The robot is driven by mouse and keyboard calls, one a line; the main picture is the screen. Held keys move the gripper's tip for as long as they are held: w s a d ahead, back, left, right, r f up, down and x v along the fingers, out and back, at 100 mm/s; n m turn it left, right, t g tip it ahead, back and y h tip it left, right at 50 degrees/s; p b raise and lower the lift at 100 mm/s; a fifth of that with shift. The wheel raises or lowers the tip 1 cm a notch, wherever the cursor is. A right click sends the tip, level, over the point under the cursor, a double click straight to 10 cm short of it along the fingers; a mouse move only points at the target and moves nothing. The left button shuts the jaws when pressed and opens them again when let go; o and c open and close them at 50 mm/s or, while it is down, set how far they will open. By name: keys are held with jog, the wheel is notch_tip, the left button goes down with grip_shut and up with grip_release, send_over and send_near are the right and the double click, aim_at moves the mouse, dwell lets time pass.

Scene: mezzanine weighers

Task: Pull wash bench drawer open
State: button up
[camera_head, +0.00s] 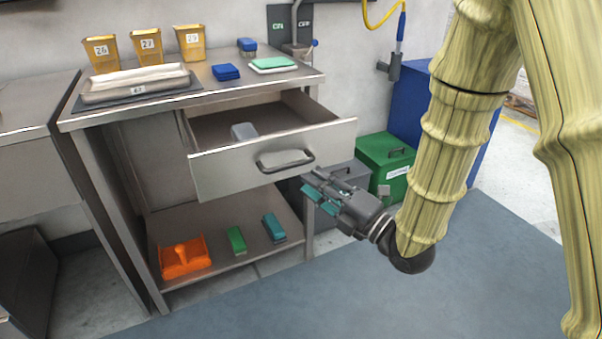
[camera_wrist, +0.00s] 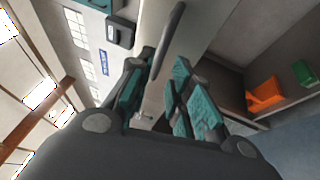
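The wash bench drawer (camera_head: 225,174) is pulled out from under the steel bench top, with its inside showing and a pale grey item (camera_head: 243,131) in it. Its dark bar handle (camera_head: 286,162) is on the front panel; the handle also shows in the wrist view (camera_wrist: 171,37), ahead of the fingers. My gripper (camera_head: 314,187) is just in front of and below the handle's right end, apart from it. Its teal-padded fingers are spread with a gap between them in the wrist view (camera_wrist: 157,95), and nothing is held.
The bench top (camera_head: 205,82) holds yellow numbered tubs (camera_head: 147,46), a tray (camera_head: 135,83), and blue and green pads. The lower shelf (camera_head: 213,260) holds an orange caddy (camera_head: 184,258) and brushes. A green bin (camera_head: 386,165) stands right of the bench. Floor in front is clear.

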jog(key=shift+v, duration=2.1)
jog(key=s+d+f+m+g+h, duration=0.15)
jog(key=d+f+m+h, duration=0.35)
jog(key=f, duration=0.6)
jog(key=s+d+f+m+h, duration=0.25)
jog(key=f+m, duration=0.35)
jog(key=f, duration=0.4)
jog(key=s+d+f+m+g+h, duration=0.1)
jog(key=d+f+m+h, duration=0.4)
jog(key=f, duration=0.6)
jog(key=s+d+f+m+g+h, duration=0.1)
jog(key=s+d+f+m+g, duration=0.2)
jog(key=s+f+m, duration=0.45)
jog(key=s+d+f+m+g+h, duration=0.2)
jog(key=s+d+f+g, duration=0.15)
jog(key=s, duration=0.65)
jog(key=s+d+f+m+g+h, duration=0.1)
jog(key=s+d+f+m+g, duration=0.15)
jog(key=s+f+m, duration=0.45)
notch_tip(320, 180, up, 28)
jog(key=n+p, duration=0.2)
jog(key=p, duration=2.4)
jog(key=shift+s+p, duration=0.3)
